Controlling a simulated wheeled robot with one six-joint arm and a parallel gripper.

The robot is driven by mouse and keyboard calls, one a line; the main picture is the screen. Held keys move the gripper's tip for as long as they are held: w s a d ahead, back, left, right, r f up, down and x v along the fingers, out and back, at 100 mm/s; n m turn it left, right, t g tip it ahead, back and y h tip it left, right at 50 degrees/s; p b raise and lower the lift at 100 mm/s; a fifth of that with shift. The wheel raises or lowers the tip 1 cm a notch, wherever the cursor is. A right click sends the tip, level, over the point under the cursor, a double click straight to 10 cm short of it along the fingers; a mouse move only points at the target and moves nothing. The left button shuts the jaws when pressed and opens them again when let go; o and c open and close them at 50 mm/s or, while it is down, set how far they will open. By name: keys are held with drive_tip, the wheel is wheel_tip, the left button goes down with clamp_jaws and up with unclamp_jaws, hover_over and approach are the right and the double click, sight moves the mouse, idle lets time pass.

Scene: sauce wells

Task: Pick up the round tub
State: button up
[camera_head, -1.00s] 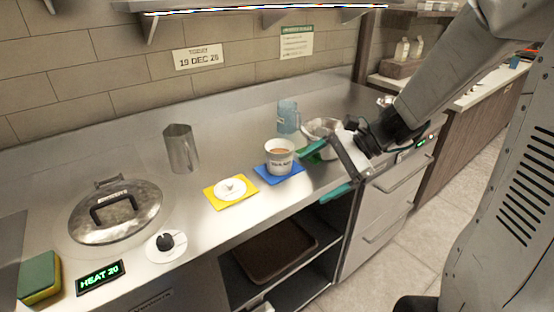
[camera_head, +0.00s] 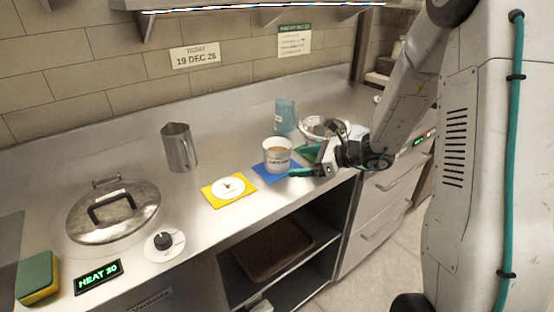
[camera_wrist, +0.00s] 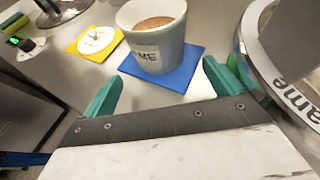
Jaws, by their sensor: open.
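The round tub (camera_head: 278,158) is a pale, labelled cup-like tub with brown contents, upright on a blue mat (camera_head: 268,176). In the wrist view the tub (camera_wrist: 157,50) stands on the blue mat (camera_wrist: 190,75), just beyond my fingertips and roughly between them. My gripper (camera_head: 304,163) comes in from the right, with its green fingers apart, close to the tub. In the wrist view my gripper (camera_wrist: 160,85) is open and empty, one finger at left and one at right. The fingers do not appear to touch the tub.
A metal bowl (camera_head: 318,126) sits close beside my gripper; its rim shows near the right finger. A blue translucent jug (camera_head: 286,116) stands behind the tub. A yellow mat (camera_head: 213,199) with a white disc (camera_head: 229,187) lies left. A metal pitcher (camera_head: 180,148) stands farther left.

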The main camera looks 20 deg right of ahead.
sight(281, 160)
drive_tip(key=shift+w+a, duration=0.7)
drive_tip(key=shift+a, duration=0.1)
drive_tip(key=x, duration=0.5)
drive_tip(key=shift+w, duration=0.1)
drive_tip(key=c, duration=1.3)
drive_tip(key=shift+c, duration=0.2)
